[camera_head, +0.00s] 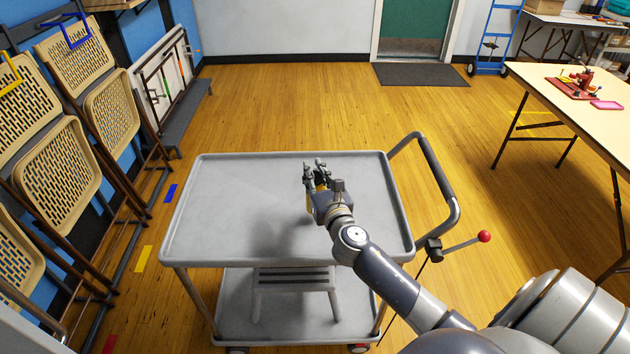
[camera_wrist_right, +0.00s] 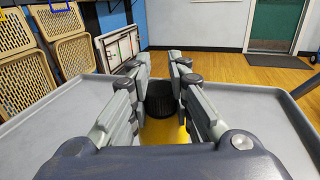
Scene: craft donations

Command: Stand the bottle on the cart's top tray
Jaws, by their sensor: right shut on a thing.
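The cart's top tray (camera_head: 230,205) is a grey, rimmed surface with nothing else standing on it. My right gripper (camera_head: 316,170) is over the tray, a little right of its middle. It is shut on the bottle, which is mostly hidden by the fingers. In the right wrist view, the bottle's black ribbed top (camera_wrist_right: 160,102) and yellow body (camera_wrist_right: 168,132) show between the fingers of my right gripper (camera_wrist_right: 160,80). The bottle looks roughly upright. I cannot tell whether its base touches the tray. My left gripper is out of view.
The cart's handle (camera_head: 441,180) and a red-knobbed lever (camera_head: 484,237) are on its right. A grey step stool (camera_head: 292,278) sits on the lower shelf. Folded chairs (camera_head: 60,165) line the left wall. A table (camera_head: 560,90) stands at right. Most of the top tray is clear.

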